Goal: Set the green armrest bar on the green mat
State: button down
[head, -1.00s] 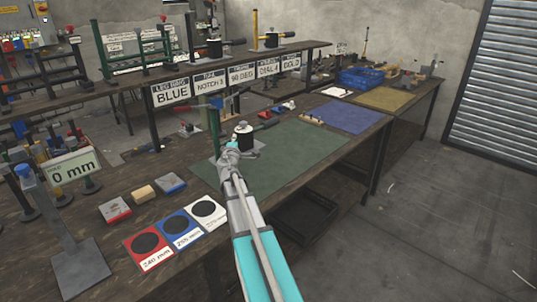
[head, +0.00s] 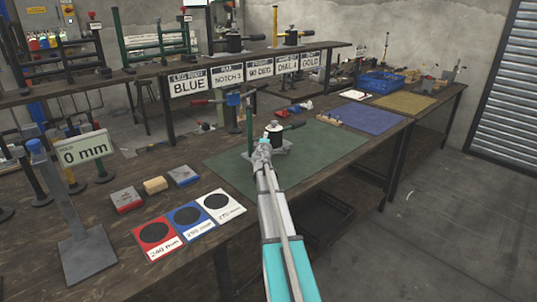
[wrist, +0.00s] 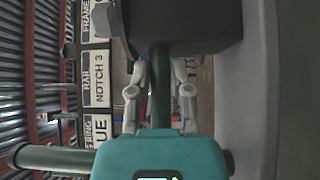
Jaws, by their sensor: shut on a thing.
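The green armrest bar (wrist: 160,88) runs between the two fingers of my gripper (wrist: 160,95) in the wrist view, and the gripper is shut on it. In the head view a slim green bar (head: 249,130) stands upright just left of my gripper (head: 262,148), over the green mat (head: 318,145). Whether its lower end touches the mat cannot be told. The mat lies on the bench, partly covered by my arm.
A dark block (wrist: 188,22) is close above the fingers in the wrist view. A shelf with signs (head: 229,75) runs behind. The mat's right part is clear.

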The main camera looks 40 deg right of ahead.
jog(key=shift+w+d+f+b, duration=0.25)
jog(key=shift+d+f+b, duration=0.25)
jog(key=shift+d+f, duration=0.3)
jog(key=shift+a, duration=0.1)
jog(key=shift+w+d+f+b, duration=0.2)
jog(key=shift+d+f+b, duration=0.2)
jog(key=shift+f+b, duration=1.65)
jog(key=shift+f, duration=0.05)
jog(key=shift+f, duration=0.1)
jog(key=c, duration=0.5)
grip_release()
jog(key=shift+c, duration=0.2)
jog(key=shift+r, duration=0.25)
jog(key=v, duration=1.2)
jog(key=shift+a, duration=0.1)
